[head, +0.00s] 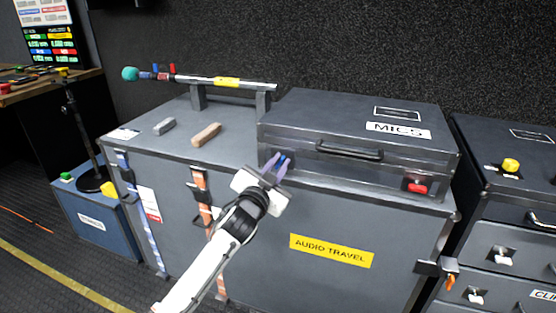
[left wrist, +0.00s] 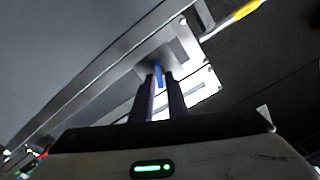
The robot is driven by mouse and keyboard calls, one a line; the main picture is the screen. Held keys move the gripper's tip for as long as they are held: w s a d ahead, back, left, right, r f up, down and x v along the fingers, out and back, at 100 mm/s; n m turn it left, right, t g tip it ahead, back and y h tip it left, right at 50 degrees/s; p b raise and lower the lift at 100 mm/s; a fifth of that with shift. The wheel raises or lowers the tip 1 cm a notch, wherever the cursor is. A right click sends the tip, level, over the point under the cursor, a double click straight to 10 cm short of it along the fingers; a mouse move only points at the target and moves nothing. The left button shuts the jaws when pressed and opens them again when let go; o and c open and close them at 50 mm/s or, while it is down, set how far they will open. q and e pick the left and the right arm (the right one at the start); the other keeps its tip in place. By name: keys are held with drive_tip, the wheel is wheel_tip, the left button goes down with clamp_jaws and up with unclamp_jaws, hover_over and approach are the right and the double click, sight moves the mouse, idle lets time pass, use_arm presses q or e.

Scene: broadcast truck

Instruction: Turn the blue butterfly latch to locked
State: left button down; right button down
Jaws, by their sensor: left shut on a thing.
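The blue butterfly latch (head: 284,160) is on the front left of the dark grey MICS case (head: 290,125). My left gripper (head: 276,165) reaches up to it from below, its fingers shut on the latch. In the left wrist view the blue latch (left wrist: 159,74) shows as a thin blue strip between the fingertips (left wrist: 160,82), in front of a metal plate. The fingers hide part of the latch, and I cannot tell its exact angle. A red latch (head: 417,187) sits at the right of the same case front. My right gripper is not in view.
The MICS case stands on a large grey AUDIO TRAVEL case (head: 225,250). On its top left lie a grey block (head: 164,126), a tan block (head: 206,134) and a pole (head: 215,81) on supports. Drawers (head: 500,250) stand close at the right.

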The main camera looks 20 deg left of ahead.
use_arm(q)
drive_tip(key=m, duration=0.3)
drive_tip(key=shift+d+f+m+p, duration=0.1)
drive_tip(key=shift+d+m+p, duration=0.05)
drive_tip(key=shift+m+p, duration=0.25)
drive_tip(key=m, duration=0.3)
drive_tip(key=shift+f+m, duration=0.15)
drive_tip(key=shift+m, duration=0.15)
drive_tip(key=shift+d+f+m+p, duration=0.15)
drive_tip(key=shift+m+p, duration=0.1)
drive_tip(key=shift+m, duration=1.05)
drive_tip(key=shift+a+f+m+p, duration=0.1)
drive_tip(key=shift+m+p, duration=0.15)
drive_tip(key=shift+m, duration=1.05)
drive_tip(key=c, duration=1.9)
unclamp_jaws()
drive_tip(key=shift+s, duration=0.1)
